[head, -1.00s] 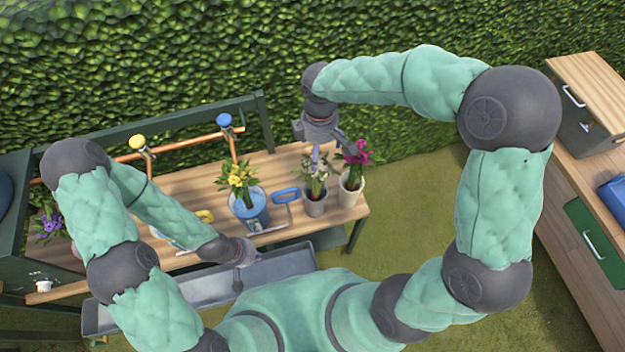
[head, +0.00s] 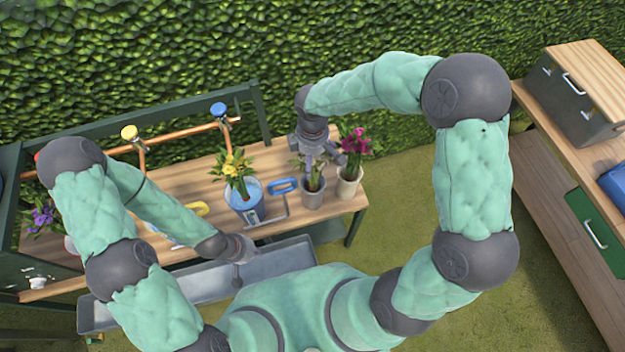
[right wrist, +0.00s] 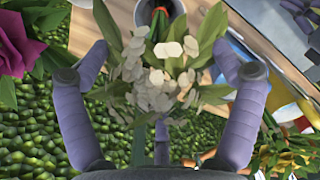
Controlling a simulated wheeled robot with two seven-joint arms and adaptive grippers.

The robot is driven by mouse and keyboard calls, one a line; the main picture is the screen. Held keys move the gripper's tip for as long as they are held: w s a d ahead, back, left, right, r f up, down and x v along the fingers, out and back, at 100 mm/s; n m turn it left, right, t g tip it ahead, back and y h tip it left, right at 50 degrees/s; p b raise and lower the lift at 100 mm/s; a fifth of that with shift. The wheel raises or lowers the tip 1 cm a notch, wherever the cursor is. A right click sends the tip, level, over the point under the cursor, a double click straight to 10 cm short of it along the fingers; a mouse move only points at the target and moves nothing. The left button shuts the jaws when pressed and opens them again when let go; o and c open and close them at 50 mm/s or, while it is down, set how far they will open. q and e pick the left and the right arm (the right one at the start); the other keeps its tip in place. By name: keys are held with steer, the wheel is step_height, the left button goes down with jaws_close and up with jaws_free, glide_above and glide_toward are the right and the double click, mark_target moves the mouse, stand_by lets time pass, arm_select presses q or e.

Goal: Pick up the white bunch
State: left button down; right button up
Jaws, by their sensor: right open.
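The white bunch stands in a grey pot (head: 313,195) near the right end of the wooden bench; in the head view its blooms are mostly hidden by my right gripper (head: 318,158), and some green leaves (head: 313,178) show below. In the right wrist view the white bunch (right wrist: 160,85) has small pale blooms and green leaves. The open fingers of my right gripper (right wrist: 163,62) stand on either side of it, not closed on it. My left gripper (head: 239,268) hangs over the grey trough, far from the bunch; its jaws are too small to read.
A white pot with magenta flowers (head: 357,142) stands close on the right. A blue watering can or pot with yellow flowers (head: 236,170) and a blue-handled tool (head: 284,186) are to the left. A copper pipe (head: 180,138) runs behind, and a hedge (head: 400,30) backs the bench.

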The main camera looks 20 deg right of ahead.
steer(key=shift+r, duration=0.1)
steer(key=c, duration=1.8)
steer(key=shift+o, duration=0.2)
step_height(320, 180, up, 18)
steer(key=p, duration=0.4)
steer(key=shift+r, duration=0.1)
step_height(320, 180, up, 2)
steer(key=shift+r+p, duration=0.2)
steer(key=shift+p, duration=0.9)
